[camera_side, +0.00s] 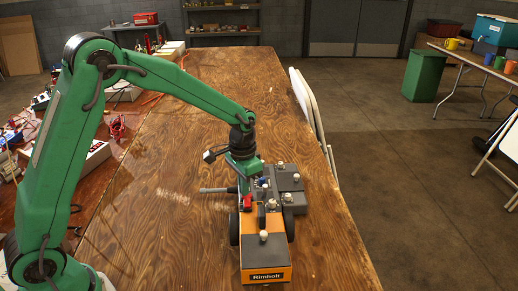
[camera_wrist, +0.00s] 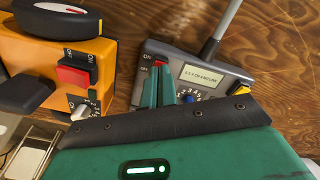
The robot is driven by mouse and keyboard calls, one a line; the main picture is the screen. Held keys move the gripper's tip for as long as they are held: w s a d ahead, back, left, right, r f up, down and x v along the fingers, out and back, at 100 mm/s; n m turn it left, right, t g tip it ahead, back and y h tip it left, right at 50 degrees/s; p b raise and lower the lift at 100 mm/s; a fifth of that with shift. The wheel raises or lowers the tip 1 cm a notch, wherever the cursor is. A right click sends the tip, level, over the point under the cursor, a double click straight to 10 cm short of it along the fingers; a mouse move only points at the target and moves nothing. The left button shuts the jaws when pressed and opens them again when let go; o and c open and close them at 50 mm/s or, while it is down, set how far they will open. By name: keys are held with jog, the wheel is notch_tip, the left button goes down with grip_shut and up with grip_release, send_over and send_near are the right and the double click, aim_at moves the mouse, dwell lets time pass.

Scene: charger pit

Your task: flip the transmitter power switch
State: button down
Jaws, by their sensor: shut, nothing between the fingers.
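The grey transmitter (camera_wrist: 222,78) lies on the wooden table with a display, a blue knob, a yellow corner piece and a thin antenna (camera_wrist: 222,28). Its small red power switch (camera_wrist: 159,62) sits at the upper left of its face, beside ON and OFF labels. The fingers partly cover the switch, and I cannot tell its position. My gripper (camera_wrist: 159,72) is shut and empty, its green fingertips at the switch's lower edge; contact is unclear. In the side view my gripper (camera_side: 244,178) is low over the transmitter, which is mostly hidden; its antenna (camera_side: 215,190) points left.
An orange unit (camera_wrist: 103,50) marked Rimholt stands close left of the transmitter, with its own red rocker switch (camera_wrist: 75,72) and a dial. Grey boxes (camera_side: 290,183) with pale knobs stand to the right in the side view. Bare wooden table (camera_side: 165,230) lies left.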

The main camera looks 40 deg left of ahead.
jog(key=shift+r, duration=3.1)
jog(key=s+a+r+n+t, duration=0.1)
jog(key=s+a+r+t, duration=0.2)
jog(key=s+r, duration=0.75)
jog(key=s+a+n+t, duration=0.1)
jog(key=s+n+t, duration=0.1)
jog(key=s, duration=1.2)
jog(key=shift+a+r+t, duration=0.2)
jog(key=shift+r+t, duration=0.1)
jog(key=shift+r, duration=0.15)
